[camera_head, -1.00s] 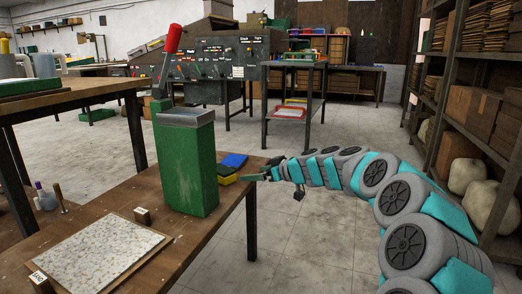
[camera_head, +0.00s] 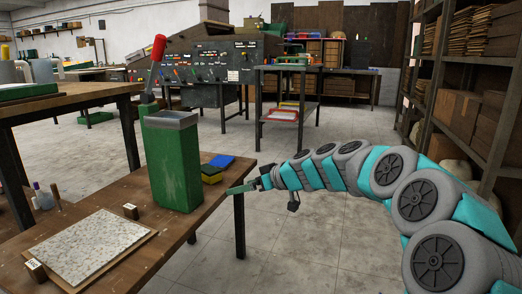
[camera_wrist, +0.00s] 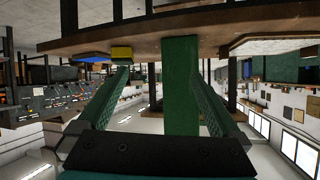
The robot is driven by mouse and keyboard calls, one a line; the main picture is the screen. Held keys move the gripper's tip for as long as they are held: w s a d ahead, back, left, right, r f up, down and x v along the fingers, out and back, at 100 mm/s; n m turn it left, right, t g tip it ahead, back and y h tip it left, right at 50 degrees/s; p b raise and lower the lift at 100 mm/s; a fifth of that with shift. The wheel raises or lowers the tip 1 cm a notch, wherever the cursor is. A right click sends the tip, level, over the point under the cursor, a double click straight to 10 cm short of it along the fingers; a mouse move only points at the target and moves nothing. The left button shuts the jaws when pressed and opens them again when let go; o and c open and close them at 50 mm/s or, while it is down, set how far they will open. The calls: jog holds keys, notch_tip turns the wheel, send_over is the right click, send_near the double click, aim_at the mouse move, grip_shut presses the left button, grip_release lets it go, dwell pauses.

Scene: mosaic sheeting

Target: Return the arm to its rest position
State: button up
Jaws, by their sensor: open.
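My gripper (camera_head: 243,188) is open and empty at the right edge of the brown worktable. My arm bends back from it to the lower right in the head view. In the wrist view, which looks upside down, my gripper's two green fingers (camera_wrist: 160,72) are spread apart. The tall green box-shaped machine (camera_head: 172,165) with a red-handled lever stands on the table left of my gripper. It also shows beyond the fingers in the wrist view (camera_wrist: 181,90), apart from them.
A yellow-and-blue block pair (camera_head: 212,172) lies on the table near my gripper. A speckled mosaic sheet on a board (camera_head: 90,245) lies at the front of the table. A shelf with boxes (camera_head: 465,100) stands at the right, behind my arm. The floor (camera_head: 300,235) beneath my arm is clear.

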jog(key=s+d+m+g+h+p, duration=0.1)
jog(key=s+m+g+h+p, duration=0.3)
jog(key=s, duration=1.9)
jog(key=s+d+f+m+g+h+p, duration=0.1)
jog(key=s+d+f+m+g+h, duration=0.1)
jog(key=s+d, duration=0.7)
jog(key=s+d+f+m+g+h+p, duration=0.1)
jog(key=s+d, duration=0.7)
jog(key=s, duration=0.9)
notch_tip(320, 180, down, 4)
jog(key=m+g+h, duration=0.1)
jog(key=m+h, duration=0.1)
jog(key=h, duration=0.1)
jog(key=shift+d+r+g+p, duration=0.15)
jog(key=shift+d+g+p, duration=0.15)
jog(key=shift+d+p, duration=0.1)
